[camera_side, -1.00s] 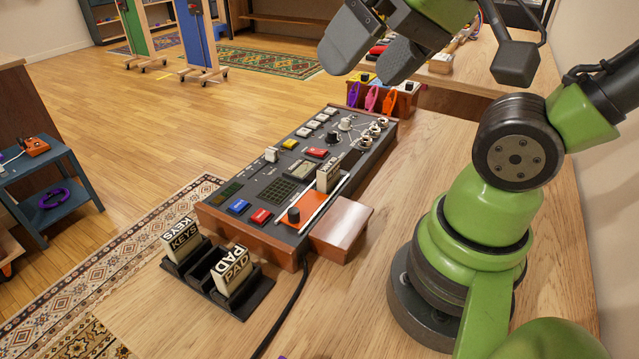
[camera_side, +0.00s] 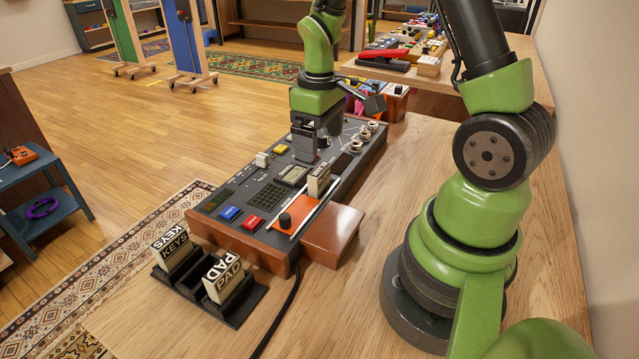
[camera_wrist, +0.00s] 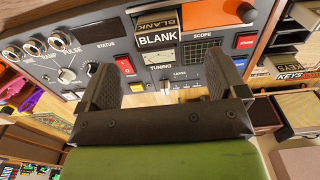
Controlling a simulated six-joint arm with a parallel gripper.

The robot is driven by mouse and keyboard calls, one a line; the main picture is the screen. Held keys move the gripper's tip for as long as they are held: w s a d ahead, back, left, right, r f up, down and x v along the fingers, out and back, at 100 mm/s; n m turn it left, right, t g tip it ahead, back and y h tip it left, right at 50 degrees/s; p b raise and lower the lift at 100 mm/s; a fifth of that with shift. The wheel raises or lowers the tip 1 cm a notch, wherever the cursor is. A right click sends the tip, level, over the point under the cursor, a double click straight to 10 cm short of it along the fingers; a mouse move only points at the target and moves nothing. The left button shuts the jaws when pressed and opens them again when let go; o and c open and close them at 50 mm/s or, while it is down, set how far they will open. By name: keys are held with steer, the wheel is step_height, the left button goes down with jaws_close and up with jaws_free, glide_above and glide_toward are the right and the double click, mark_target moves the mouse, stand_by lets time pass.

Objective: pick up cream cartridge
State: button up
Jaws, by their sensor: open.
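A cream cartridge (camera_side: 319,181) stands upright in the orange-edged slot of the dark console. In the wrist view it is the cartridge marked BLANK (camera_wrist: 158,39), above the gap between my fingers. Two more cream cartridges, KEYS (camera_side: 174,247) and PAD (camera_side: 224,276), stand in a black rack (camera_side: 240,305) at the front left. My gripper (camera_side: 306,158) is low over the middle of the console, behind the slotted cartridge. The wrist view shows its two fingers (camera_wrist: 160,88) apart with nothing between them.
The console (camera_side: 270,190) has knobs, switches and coloured buttons close to my fingers. A wooden block (camera_side: 333,232) juts from its right side. A black cable (camera_side: 285,312) runs along the table. Bare tabletop (camera_side: 345,300) lies to the right.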

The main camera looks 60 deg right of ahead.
mark_target(320, 169)
step_height(320, 169, down, 8)
steer(key=shift+w+d+f, duration=0.1)
steer(key=shift+d, duration=0.05)
stand_by(0.3)
steer(key=c, duration=1)
